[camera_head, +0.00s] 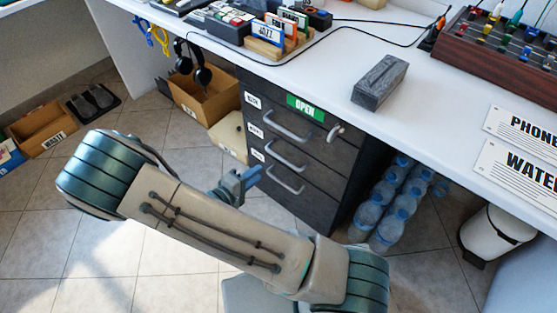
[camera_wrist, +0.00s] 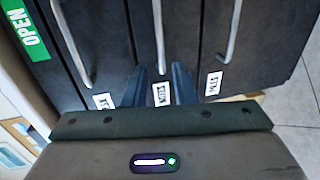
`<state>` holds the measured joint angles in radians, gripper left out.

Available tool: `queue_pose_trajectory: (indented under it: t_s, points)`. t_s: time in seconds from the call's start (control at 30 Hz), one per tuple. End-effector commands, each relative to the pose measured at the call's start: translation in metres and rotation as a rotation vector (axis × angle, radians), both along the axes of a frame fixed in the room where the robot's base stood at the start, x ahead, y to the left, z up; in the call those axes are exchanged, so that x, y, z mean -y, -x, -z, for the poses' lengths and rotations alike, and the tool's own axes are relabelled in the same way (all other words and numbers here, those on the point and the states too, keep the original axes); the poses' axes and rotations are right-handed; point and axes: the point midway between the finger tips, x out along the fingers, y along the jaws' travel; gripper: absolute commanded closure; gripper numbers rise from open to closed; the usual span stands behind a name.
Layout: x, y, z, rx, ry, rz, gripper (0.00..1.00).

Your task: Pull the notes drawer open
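A dark drawer unit (camera_head: 318,205) stands under the counter with three closed drawers, each with a curved metal handle and a small white label at its left. The label lettering is too small to read surely, so I cannot tell which is the notes drawer. My gripper (camera_head: 246,180) is in front of the unit, by the left ends of the lower handles. In the wrist view my gripper (camera_wrist: 159,78) is open, its two dark fingers either side of the middle drawer's handle (camera_wrist: 158,35) near its end. I cannot tell whether they touch it; nothing is gripped.
A green OPEN sign (camera_head: 305,107) is on the top drawer, with a knob or lock (camera_head: 335,132) beside it. Blue-tinted bottles (camera_head: 390,205) stand right of the unit. A cardboard box (camera_head: 205,100) with headphones above is to the left. Tiled floor is free in front.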

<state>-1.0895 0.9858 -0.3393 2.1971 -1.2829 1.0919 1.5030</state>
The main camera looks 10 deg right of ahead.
Motion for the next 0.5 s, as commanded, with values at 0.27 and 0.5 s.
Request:
queue_pose_trajectory:
  t_s: [0.27,0.5]
  points:
    - [0.049,-0.033,0.016,-0.001,0.002,0.005,0.75]
    - [0.080,-0.057,0.023,-0.002,0.000,0.003,0.75]
